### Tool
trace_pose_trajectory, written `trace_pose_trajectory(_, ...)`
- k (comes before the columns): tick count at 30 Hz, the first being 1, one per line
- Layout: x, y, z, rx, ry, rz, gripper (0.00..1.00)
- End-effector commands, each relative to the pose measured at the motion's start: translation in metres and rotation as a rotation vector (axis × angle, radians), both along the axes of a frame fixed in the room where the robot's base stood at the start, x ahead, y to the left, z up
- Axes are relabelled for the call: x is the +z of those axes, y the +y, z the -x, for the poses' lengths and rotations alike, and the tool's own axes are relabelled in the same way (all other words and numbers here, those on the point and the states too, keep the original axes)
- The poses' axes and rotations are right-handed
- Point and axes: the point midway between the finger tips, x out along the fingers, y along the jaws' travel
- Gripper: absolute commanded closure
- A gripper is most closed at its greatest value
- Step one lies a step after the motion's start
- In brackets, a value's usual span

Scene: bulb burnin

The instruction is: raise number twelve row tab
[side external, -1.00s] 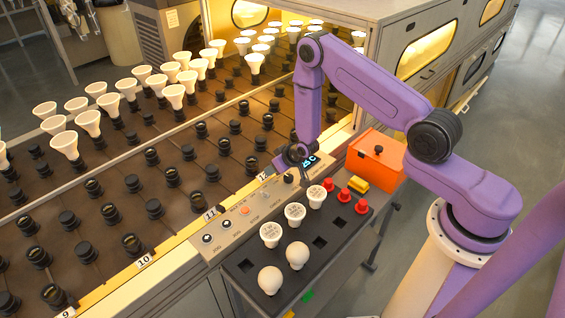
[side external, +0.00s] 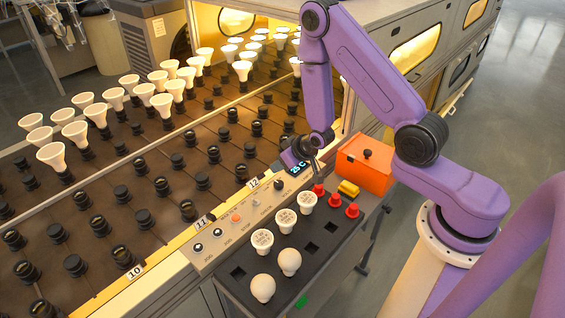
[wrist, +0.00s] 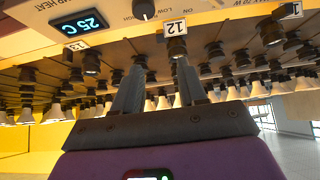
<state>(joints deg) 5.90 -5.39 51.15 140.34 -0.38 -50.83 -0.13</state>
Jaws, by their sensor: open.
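The number twelve row tab (side external: 253,183) is a small white plate with black figures on the near rail of the socket bed.
The number eleven tab (side external: 203,221) is farther left on the rail. The control panel (side external: 231,229) has knobs and a lit 25 C display (wrist: 81,24). A black tray (side external: 310,266) holds white bulbs and red pieces. An orange box (side external: 364,166) stands behind it.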

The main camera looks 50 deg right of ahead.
Motion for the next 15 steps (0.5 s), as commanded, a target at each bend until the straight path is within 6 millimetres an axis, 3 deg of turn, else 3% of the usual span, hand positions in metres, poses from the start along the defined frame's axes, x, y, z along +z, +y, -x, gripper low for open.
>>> trace_pose_trajectory(10,-0.001,0.000,-0.003,0.000,0.011,0.000,0.58)
trace_pose_trajectory(15,-0.007,0.000,-0.020,0.000,0.081,0.001,0.58)
